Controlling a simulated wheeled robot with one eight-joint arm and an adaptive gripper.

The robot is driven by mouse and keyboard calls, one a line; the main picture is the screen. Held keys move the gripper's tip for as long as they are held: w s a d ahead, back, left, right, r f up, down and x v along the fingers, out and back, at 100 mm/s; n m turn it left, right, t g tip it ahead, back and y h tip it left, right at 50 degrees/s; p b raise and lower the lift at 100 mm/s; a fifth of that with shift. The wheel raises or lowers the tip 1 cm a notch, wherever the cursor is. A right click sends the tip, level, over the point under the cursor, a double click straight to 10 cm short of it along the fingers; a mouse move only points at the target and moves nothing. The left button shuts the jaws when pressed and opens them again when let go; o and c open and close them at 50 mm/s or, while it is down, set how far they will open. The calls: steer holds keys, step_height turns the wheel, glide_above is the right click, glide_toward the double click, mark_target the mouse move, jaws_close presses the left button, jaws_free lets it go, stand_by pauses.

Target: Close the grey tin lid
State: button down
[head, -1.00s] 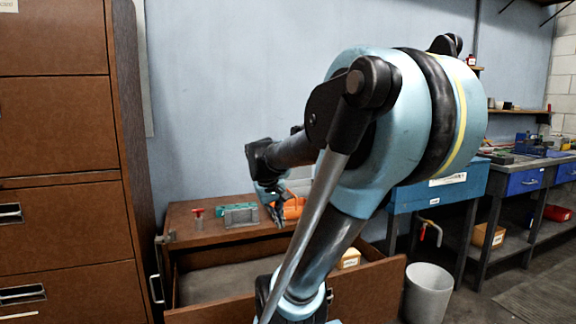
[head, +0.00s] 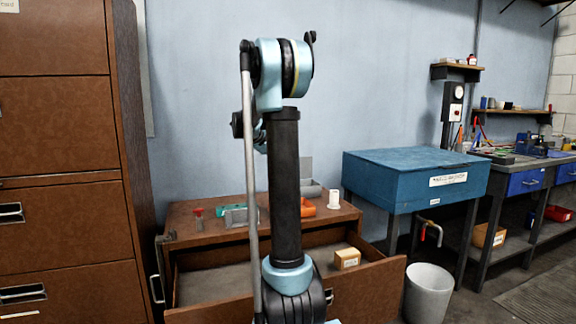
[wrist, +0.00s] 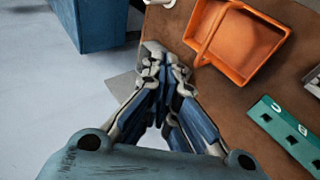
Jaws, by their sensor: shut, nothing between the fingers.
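In the head view a grey tin (head: 312,190) stands at the back of the brown cabinet top, with its lid (head: 306,167) raised upright. My arm's dark link stands just left of it and covers part of that area. In the wrist view my gripper (wrist: 163,58) is shut and empty, its fingertips over the cabinet edge left of the orange tray. A flat grey piece (wrist: 122,87) shows beside and partly under the fingers; it may be part of the tin or its lid, and I cannot tell if they touch. My gripper is hidden in the head view.
An orange tray (wrist: 255,40), a teal piece (wrist: 290,132) and a white cup (head: 334,199) are on the cabinet top. A grey box (head: 236,217) sits further left. The open drawer (head: 220,282) juts forward. A blue chest (head: 400,185) stands to the right.

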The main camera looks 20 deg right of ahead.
steer(key=w+d+f+n+h, duration=0.1)
steer(key=w+d+h, duration=0.1)
steer(key=w, duration=0.9)
steer(key=w+d+f+h, duration=0.1)
steer(key=w+d+h, duration=0.15)
steer(key=w, duration=0.85)
steer(key=w+d+f+n+t+h, duration=0.1)
steer(key=w+f+h, duration=0.1)
steer(key=w+f, duration=0.35)
steer(key=w+d+f+n+t+h, duration=0.1)
steer(key=w+d+f, duration=0.15)
steer(key=w, duration=0.65)
steer(key=d, duration=0.8)
steer(key=shift+d+f, duration=0.3)
steer(key=shift+d, duration=0.1)
steer(key=shift+s, duration=0.15)
steer(key=shift+a, duration=0.1)
